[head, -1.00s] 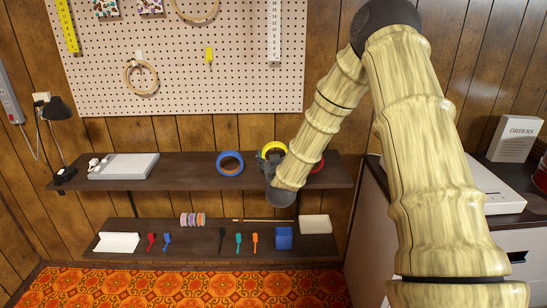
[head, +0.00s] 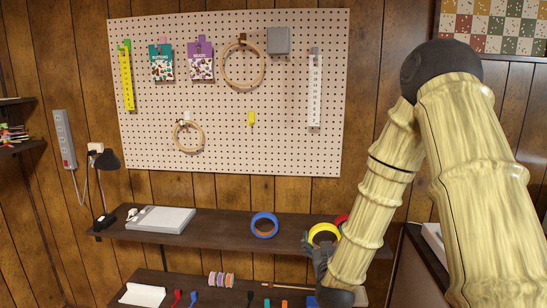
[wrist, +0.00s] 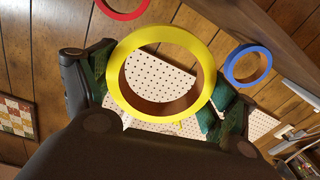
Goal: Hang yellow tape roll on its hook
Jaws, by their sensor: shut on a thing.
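The yellow tape roll (head: 313,231) is held in my gripper (head: 318,252) near the right part of the upper shelf. In the wrist view the yellow ring (wrist: 116,85) sits between the fingers, its open hole facing the camera. The head view does not make clear how far it is off the shelf. A small yellow hook (head: 251,118) is on the white pegboard (head: 215,130), up and left of my gripper, with nothing on it. My arm hides part of the shelf.
A blue roll (head: 254,228) stands on the upper shelf (head: 215,232), left of the yellow one; a red roll (head: 341,218) is close behind it. Embroidery hoops (head: 263,68), a white ruler (head: 315,90) and packets hang around the hook. Space directly below the hook is clear.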

